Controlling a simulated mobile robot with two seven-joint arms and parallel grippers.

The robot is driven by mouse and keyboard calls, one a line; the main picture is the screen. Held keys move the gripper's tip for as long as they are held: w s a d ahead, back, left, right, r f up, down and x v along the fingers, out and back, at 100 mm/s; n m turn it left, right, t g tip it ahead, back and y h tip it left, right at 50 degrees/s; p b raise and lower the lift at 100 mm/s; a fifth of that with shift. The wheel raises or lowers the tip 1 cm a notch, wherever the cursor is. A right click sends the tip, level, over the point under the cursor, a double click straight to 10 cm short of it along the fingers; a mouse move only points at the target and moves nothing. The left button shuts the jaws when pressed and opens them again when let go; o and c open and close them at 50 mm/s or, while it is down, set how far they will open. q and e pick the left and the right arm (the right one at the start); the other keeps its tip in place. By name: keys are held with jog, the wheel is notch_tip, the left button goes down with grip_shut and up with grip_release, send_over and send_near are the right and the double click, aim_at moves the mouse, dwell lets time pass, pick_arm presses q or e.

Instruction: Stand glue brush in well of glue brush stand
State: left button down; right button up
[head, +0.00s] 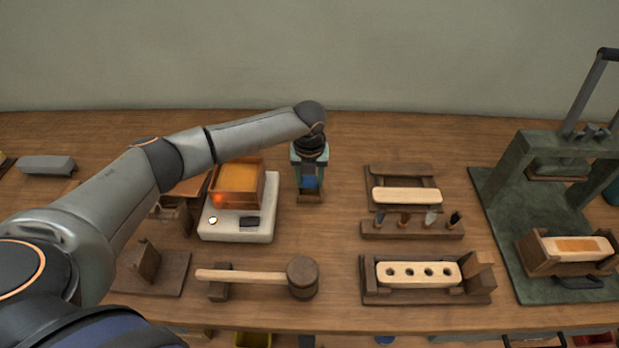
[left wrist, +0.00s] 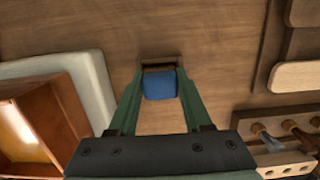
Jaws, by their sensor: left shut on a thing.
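My left gripper (head: 309,182) points down at the back middle of the table and is shut on the glue brush (head: 309,182), of which a blue part shows. In the left wrist view the blue end of the brush (left wrist: 160,86) sits between the two green fingers. The small dark wooden glue brush stand (head: 310,198) is directly below and touches or nearly touches it in the picture; it also shows in the left wrist view (left wrist: 158,66). Whether the brush's lower end is inside the well is hidden. My right gripper is not in view.
A glue pot (head: 237,185) on a pale base (head: 237,233) stands left of the stand. A mallet (head: 303,278) lies in front. A rack of several small tufts (head: 412,230) and a drilled brush block (head: 418,272) are right. A green press (head: 510,200) is far right.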

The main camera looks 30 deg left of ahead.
pick_arm(q)
grip_release()
dwell(0.4)
jog(key=shift+r, duration=0.1)
notch_tip(320, 180, up, 5)
jog(key=p, duration=0.5)
jog(key=shift+f, duration=0.2)
jog(key=shift+r+p, duration=0.45)
jog(key=shift+r, duration=0.65)
jog(key=shift+s+f, duration=0.1)
